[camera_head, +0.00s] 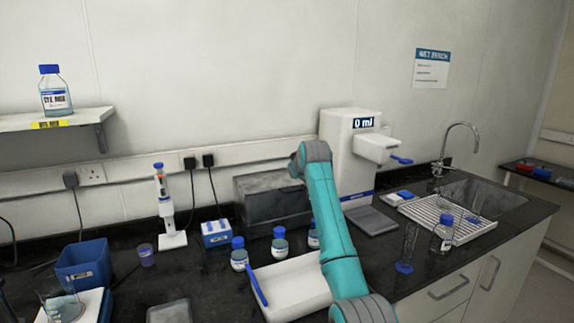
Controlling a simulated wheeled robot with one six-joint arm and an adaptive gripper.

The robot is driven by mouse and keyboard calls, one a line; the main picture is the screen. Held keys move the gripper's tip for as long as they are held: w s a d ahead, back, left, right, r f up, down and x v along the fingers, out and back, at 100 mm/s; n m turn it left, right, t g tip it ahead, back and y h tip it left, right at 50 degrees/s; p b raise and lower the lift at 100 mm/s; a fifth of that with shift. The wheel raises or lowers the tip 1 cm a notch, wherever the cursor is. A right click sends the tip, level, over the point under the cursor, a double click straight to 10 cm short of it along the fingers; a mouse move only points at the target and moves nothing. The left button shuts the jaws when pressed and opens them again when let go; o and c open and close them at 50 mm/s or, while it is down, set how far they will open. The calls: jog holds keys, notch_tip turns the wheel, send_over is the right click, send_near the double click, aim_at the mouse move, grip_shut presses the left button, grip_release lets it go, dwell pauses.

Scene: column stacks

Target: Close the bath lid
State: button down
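A dark grey rectangular box (262,207) stands against the back wall, left of my teal arm. It looks like the bath, but its lid cannot be told apart, so I cannot tell whether it is open or shut. My arm rises from the bottom edge and bends at a grey joint in front of the box's right end. The arm covers part of that end. My gripper is not visible.
A blue-and-white rack (215,233) and pipette stand (172,239) are left. A white dispenser (342,160) stands right, before the sink (485,197).

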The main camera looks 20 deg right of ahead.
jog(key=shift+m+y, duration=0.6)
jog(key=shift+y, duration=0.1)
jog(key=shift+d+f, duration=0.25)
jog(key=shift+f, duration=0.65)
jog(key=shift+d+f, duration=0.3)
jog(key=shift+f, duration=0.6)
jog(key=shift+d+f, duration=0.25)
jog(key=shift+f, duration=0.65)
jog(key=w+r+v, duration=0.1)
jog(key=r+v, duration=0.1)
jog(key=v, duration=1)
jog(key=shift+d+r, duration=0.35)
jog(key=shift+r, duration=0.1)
